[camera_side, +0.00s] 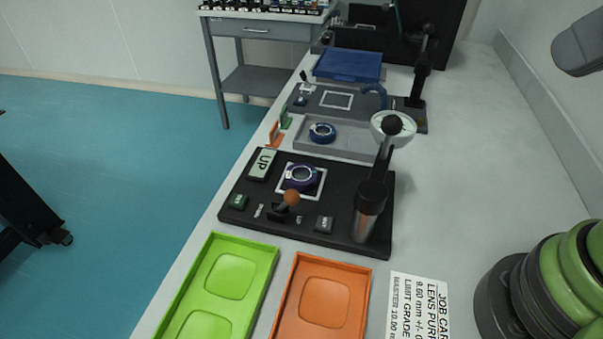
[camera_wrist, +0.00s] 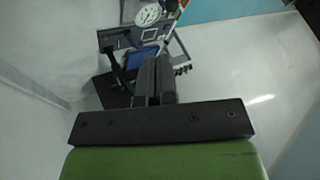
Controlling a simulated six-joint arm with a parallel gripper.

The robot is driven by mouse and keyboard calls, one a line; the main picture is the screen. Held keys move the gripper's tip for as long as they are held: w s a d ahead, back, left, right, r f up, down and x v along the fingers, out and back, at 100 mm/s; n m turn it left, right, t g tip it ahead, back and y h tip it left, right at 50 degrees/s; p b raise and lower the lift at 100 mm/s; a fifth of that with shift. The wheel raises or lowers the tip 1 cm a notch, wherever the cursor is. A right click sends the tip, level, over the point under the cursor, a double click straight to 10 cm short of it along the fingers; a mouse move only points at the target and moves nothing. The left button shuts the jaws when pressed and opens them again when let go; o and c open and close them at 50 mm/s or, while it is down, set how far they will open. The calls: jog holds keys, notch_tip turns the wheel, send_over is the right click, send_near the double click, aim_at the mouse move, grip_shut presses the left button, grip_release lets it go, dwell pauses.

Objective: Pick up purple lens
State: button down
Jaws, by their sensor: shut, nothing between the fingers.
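The purple lens (camera_side: 300,176), a dark ring with a clear centre, lies in the white square outline on the black gauge base (camera_side: 340,205) in the side view. I cannot make it out in the wrist view. My gripper (camera_wrist: 155,82) is shut and empty in the wrist view, its dark fingers together. Its fingers do not show in the side view, where only green and black links of my arm appear at the right edge. My gripper is well away from the lens.
A dial gauge on a post (camera_side: 368,195) stands right of the lens. A small lever with an orange knob (camera_side: 291,198) is in front. A blue ring (camera_side: 322,131) sits in a grey tray (camera_side: 350,147) behind. Green (camera_side: 266,262) and orange (camera_side: 298,275) trays lie in front.

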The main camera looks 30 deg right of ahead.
jog(key=shift+c, duration=0.8)
grip_release()
jog(key=shift+w, duration=0.1)
jog(key=n+g+h, duration=0.2)
jog(key=g, duration=0.5)
send_over(301, 173)
notch_tip(301, 173, down, 18)
jog(key=f, duration=0.4)
jog(key=shift+a+f, duration=0.25)
jog(key=shift+f, duration=0.1)
jog(key=shift+d+f, duration=0.15)
jog(key=shift+f, duration=1.4)
jog(key=shift+d+f, duration=0.15)
jog(key=shift+f, duration=1.4)
